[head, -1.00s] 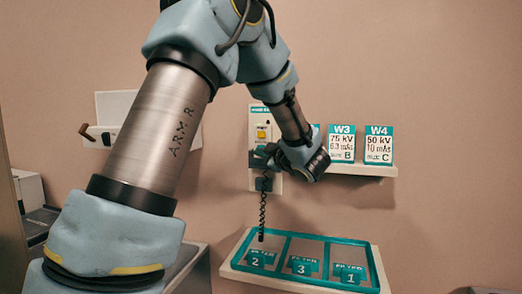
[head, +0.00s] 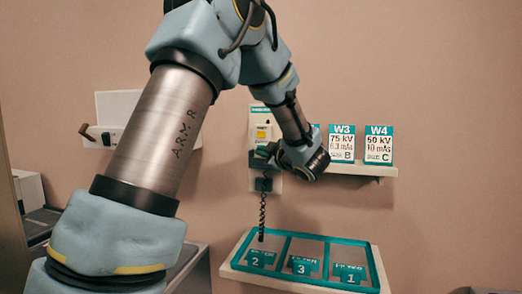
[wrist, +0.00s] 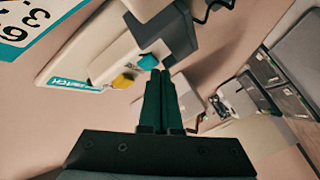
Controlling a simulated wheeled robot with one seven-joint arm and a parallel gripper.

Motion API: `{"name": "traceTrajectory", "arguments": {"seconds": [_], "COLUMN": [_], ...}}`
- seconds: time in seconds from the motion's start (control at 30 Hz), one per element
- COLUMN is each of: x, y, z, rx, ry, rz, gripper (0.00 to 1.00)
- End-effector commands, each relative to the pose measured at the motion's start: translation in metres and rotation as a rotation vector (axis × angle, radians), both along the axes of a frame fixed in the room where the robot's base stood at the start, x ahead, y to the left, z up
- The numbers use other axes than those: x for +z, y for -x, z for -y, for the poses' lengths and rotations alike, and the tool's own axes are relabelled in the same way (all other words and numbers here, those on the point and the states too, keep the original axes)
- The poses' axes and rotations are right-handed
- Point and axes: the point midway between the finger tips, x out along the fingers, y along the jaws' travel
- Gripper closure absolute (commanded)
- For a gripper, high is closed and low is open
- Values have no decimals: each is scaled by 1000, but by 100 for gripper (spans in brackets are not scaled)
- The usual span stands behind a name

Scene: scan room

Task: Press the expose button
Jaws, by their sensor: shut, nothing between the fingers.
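A pale control panel (head: 258,120) is mounted on the wall, with a yellow button (head: 262,132) on its upper half. In the wrist view the panel (wrist: 95,55) shows tilted, with the yellow button (wrist: 123,80) and a teal button (wrist: 148,62) side by side. Their small labels are too blurred to read, so I cannot tell which is the expose button. My gripper (wrist: 160,74) is shut and empty, its fingertips close by the teal button; I cannot tell whether they touch. In the head view my gripper (head: 265,153) is in front of the panel and hides part of it.
A dark holder (head: 263,184) with a coiled cord (head: 262,215) is low on the panel. Cards W3 (head: 342,143) and W4 (head: 379,145) stand on a shelf (head: 365,170) to the right. A teal-edged filter tray (head: 235,262) is below.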

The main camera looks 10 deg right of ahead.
Motion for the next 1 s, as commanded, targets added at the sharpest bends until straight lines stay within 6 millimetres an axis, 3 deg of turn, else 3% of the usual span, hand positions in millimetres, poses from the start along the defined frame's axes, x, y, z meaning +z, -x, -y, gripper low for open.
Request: {"name": "traceTrajectory", "arguments": {"seconds": [1.0], "x": [0], "y": [-8], "z": [4], "rx": [0], "ry": [0], "rz": [0], "gripper": [100]}}
